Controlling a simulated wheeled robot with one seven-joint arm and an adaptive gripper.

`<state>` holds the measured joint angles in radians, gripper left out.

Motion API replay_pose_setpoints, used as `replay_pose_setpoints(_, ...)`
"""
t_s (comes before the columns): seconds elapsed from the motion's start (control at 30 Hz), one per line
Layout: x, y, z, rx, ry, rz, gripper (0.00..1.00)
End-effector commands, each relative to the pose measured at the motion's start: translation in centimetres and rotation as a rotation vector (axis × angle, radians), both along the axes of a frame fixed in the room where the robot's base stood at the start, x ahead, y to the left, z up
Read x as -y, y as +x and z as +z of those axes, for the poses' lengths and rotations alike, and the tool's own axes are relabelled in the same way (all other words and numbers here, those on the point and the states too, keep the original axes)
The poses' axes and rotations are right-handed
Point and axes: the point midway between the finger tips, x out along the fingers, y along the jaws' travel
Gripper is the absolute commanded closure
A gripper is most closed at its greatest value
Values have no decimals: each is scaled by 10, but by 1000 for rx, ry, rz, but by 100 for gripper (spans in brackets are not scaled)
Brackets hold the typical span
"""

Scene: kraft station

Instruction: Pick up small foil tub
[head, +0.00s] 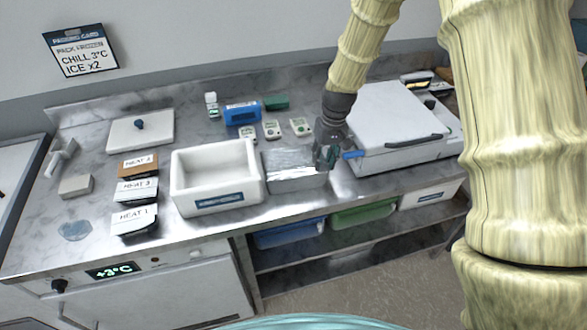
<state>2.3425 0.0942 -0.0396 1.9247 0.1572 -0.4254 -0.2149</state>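A silver foil tub (286,166) with a shiny crinkled top sits on the marble counter, just right of a white foam box. My gripper (325,157) is low at the tub's right end, pointing down, and overlaps that end in the picture. The fingers are small and dark, and I cannot tell whether they are open or closed, or whether they touch the tub. The tub's right end is partly hidden by the gripper.
The open white box (215,201) stands close left of the tub. A grey-white lidded case (396,127) stands close right of my gripper. Small labelled devices (272,129) lie behind the tub. Labelled packs (134,219) lie at left. The counter's front edge is near.

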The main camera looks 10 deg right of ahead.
Motion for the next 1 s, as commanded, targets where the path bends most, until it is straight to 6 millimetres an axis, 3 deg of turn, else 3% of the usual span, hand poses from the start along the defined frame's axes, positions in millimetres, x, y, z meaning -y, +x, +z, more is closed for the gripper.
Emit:
replay_pose_setpoints(0.2, -1, -1, -12, -1, 0, 0, 71)
replay_pose_setpoints(0.47, -1, 0, -13, 0, 0, 0, 71)
replay_pose_setpoints(0.63, -1, -1, -13, 0, 0, 0, 100)
replay_pose_setpoints(1.0, -1, 0, -13, 0, 0, 0, 100)
